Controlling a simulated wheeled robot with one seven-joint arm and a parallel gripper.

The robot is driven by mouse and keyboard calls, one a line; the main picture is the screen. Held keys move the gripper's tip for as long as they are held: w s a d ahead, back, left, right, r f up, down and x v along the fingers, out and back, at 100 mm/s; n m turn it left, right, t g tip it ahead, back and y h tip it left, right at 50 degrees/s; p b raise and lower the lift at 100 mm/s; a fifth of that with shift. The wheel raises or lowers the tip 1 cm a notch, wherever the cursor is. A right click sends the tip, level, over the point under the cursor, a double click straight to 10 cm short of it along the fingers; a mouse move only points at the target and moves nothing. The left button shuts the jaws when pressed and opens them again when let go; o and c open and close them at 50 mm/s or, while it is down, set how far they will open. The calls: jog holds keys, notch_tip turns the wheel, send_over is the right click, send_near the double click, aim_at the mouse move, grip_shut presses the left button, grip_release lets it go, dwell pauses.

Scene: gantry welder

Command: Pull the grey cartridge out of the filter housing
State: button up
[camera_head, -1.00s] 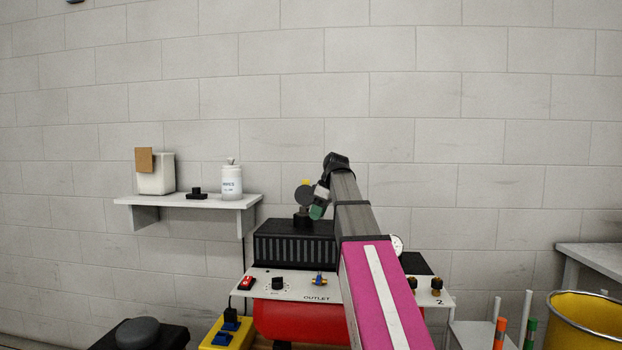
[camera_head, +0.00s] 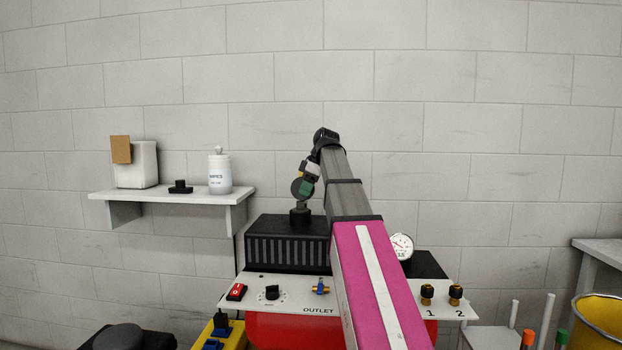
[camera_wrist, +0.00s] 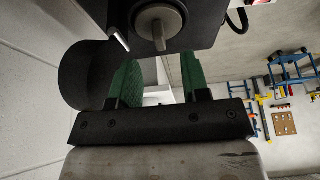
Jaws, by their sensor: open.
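In the wrist view a round grey piece with a narrow raised tab, apparently the cartridge (camera_wrist: 174,15), sits on a black body, apparently the filter housing (camera_wrist: 203,22). In the head view the same short round piece (camera_head: 300,216) stands on top of the black finned box (camera_head: 287,243). My gripper (camera_wrist: 160,78) is open and empty, its green-padded fingers apart from the tab. In the head view my gripper (camera_head: 308,181) is just above that round piece. A dark disc (camera_wrist: 85,78) is beside the left finger; whether they touch I cannot tell.
A white panel (camera_head: 385,291) with a red switch, dial and brass fittings lies in front. A pressure gauge (camera_head: 401,246) is right of my arm. A wall shelf (camera_head: 170,194) with a bottle and box is left. A yellow bin (camera_head: 601,321) stands far right.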

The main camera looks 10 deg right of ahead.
jog(key=shift+x, duration=2.35)
grip_shut()
jog(key=shift+r, duration=0.1)
jog(key=shift+r, duration=3.7)
